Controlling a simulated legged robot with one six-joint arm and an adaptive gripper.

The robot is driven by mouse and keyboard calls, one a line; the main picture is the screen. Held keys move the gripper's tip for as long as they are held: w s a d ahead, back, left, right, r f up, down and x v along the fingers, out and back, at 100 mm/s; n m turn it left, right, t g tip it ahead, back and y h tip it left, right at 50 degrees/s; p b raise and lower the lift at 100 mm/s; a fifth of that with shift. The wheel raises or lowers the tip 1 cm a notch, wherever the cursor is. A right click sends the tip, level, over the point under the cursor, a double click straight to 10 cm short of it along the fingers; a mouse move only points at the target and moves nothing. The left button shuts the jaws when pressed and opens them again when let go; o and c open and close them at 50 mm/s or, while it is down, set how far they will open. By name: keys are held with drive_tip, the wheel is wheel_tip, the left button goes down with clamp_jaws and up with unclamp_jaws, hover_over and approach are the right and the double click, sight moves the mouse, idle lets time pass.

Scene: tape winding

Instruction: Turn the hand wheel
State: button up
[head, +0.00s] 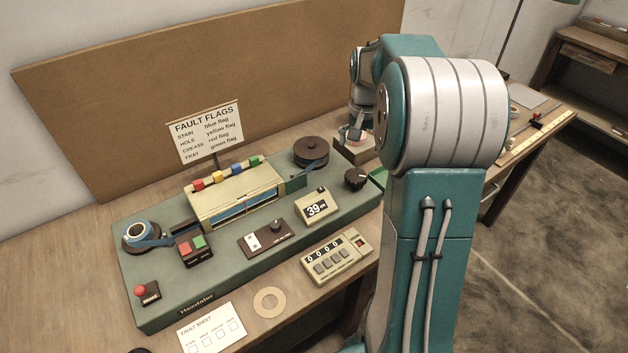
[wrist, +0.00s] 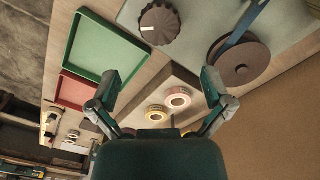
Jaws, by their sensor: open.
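The hand wheel appears to be the dark ribbed knob (head: 355,179) on the right end of the grey-green machine (head: 150,282). In the wrist view this dark knob (wrist: 160,24), with a pale mark on its face, is at the top, beyond my fingertips. My gripper (wrist: 160,82) is open, its two fingers spread wide with nothing between them. In the head view my gripper (head: 353,132) is behind the knob, above a small box with rolls, partly hidden by my arm. It is apart from the knob.
A brown reel (head: 311,151) with blue tape stands left of my gripper. Green (wrist: 102,48) and red (wrist: 76,91) trays lie beside the machine. Pink (wrist: 177,97) and yellow (wrist: 157,114) rolls sit on a box below my gripper. A brown board (head: 230,70) stands behind.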

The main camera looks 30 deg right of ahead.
sight(356, 174)
wheel_tip(356, 174, down, 10)
drive_tip(key=shift+r, duration=0.1)
idle(0.4)
drive_tip(key=c, duration=0.9)
